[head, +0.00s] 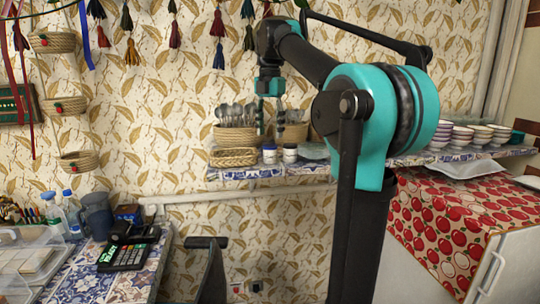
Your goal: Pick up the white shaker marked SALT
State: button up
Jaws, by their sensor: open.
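Two small white shakers stand side by side on the tiled shelf (235,174): a left shaker (269,155) and a right shaker (290,154). Both have dark tops. Their markings are too small to read, so I cannot tell which says SALT. My gripper (270,128) points down above the shelf, open and empty. Its fingertips are above the shakers in the picture, nearer the left one, and apart from both.
Baskets of spoons (236,134) stand behind the shakers, with a low wicker basket (233,157) to the left. A plate (314,152) lies to the right. Stacked bowls (460,136) stand farther right. Tassels (218,52) hang above. My arm hides part of the shelf.

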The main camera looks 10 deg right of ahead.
aim_at(270, 145)
jog(key=shift+w+f, duration=0.1)
jog(key=shift+f, duration=3.6)
jog(key=c, duration=1)
jog(key=shift+r, duration=0.15)
